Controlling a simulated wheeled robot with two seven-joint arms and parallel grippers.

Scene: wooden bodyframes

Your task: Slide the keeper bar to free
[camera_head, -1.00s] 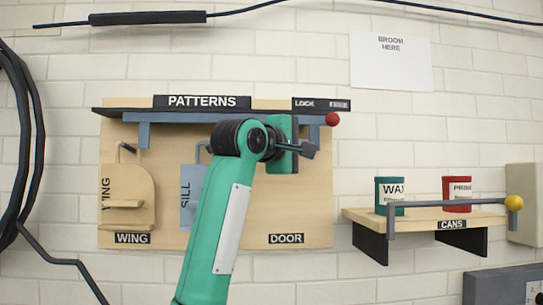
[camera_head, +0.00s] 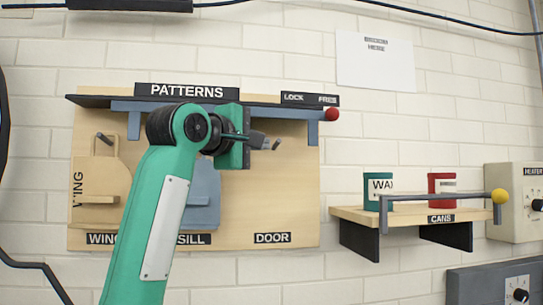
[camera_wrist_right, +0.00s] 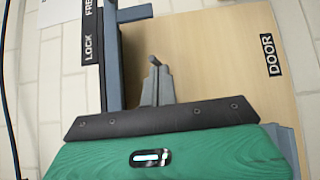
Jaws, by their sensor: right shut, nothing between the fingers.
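The keeper bar (camera_head: 240,109) is a blue-grey bar along the front of the PATTERNS shelf, with a leg hanging down near each end. A red knob (camera_head: 332,114) is at its right end, below the FREE end of the LOCK/FREE label (camera_head: 310,99). The bar shows in the right wrist view (camera_wrist_right: 110,60), with its right leg (camera_wrist_right: 135,13) at the top. My right gripper (camera_head: 262,141) is shut and empty, below the bar and left of its right leg. Its fingertips (camera_wrist_right: 157,82) are close to the peg (camera_wrist_right: 153,60) above the DOOR label; I cannot tell whether they touch it.
A wing pattern (camera_head: 100,180) and a sill pattern (camera_head: 203,195) hang at left, the sill partly behind my arm. The board (camera_head: 290,200) above DOOR is bare. At right, a shelf (camera_head: 345,213) holds wax and red cans behind a rail with a yellow knob (camera_head: 500,196).

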